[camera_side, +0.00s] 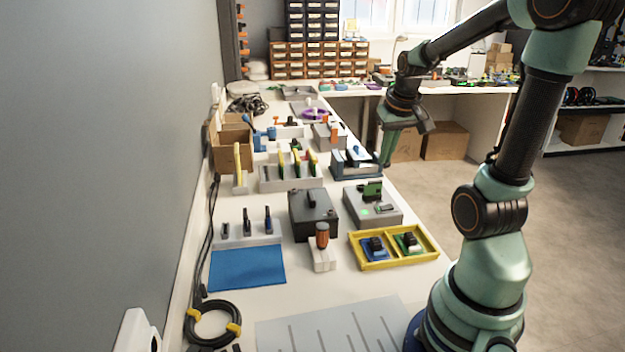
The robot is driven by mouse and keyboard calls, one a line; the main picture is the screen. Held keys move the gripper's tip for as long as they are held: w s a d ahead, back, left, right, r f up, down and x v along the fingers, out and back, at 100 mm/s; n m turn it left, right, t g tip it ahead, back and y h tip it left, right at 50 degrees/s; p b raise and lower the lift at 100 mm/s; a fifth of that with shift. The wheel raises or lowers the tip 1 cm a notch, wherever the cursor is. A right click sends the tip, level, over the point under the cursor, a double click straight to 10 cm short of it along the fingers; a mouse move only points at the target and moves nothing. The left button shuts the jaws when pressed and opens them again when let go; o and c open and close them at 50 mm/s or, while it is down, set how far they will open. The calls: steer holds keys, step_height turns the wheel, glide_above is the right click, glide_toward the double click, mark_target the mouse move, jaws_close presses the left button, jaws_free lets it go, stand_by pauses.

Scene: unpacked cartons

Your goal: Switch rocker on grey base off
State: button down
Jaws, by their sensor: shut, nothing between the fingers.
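A grey base (360,219) sits on the bench right of centre, behind the yellow tray. On its top are an upright dark green part (372,190), a small dark switch part (385,209) and a small bright green spot (365,211) that looks lit. Which way the rocker tilts is too small to tell. My gripper (386,162) is shut and empty. It points down near the bench's right edge, beyond the grey base in the picture and apart from it, beside a blue-grey fixture.
The blue-grey fixture (357,172) stands close to my gripper. A dark box (314,220) with a handle is left of the grey base. A yellow tray (397,262) with two small devices lies in front. An orange-handled tool (322,236) stands upright nearby.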

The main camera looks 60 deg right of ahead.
steer(key=s+d, duration=0.1)
steer(key=s+d+f+m, duration=0.1)
steer(key=d, duration=0.1)
steer(key=shift+d, duration=0.1)
steer(key=shift+f, duration=0.15)
glide_toward(389, 205)
steer(key=shift+g, duration=0.3)
steer(key=x, duration=0.2)
steer(key=w+x, duration=0.1)
steer(key=x, duration=0.2)
steer(key=shift+d+f, duration=0.1)
steer(key=shift+f, duration=0.55)
steer(key=shift+s+f, duration=0.1)
steer(key=shift+d+f, duration=0.1)
steer(key=shift+f, duration=0.1)
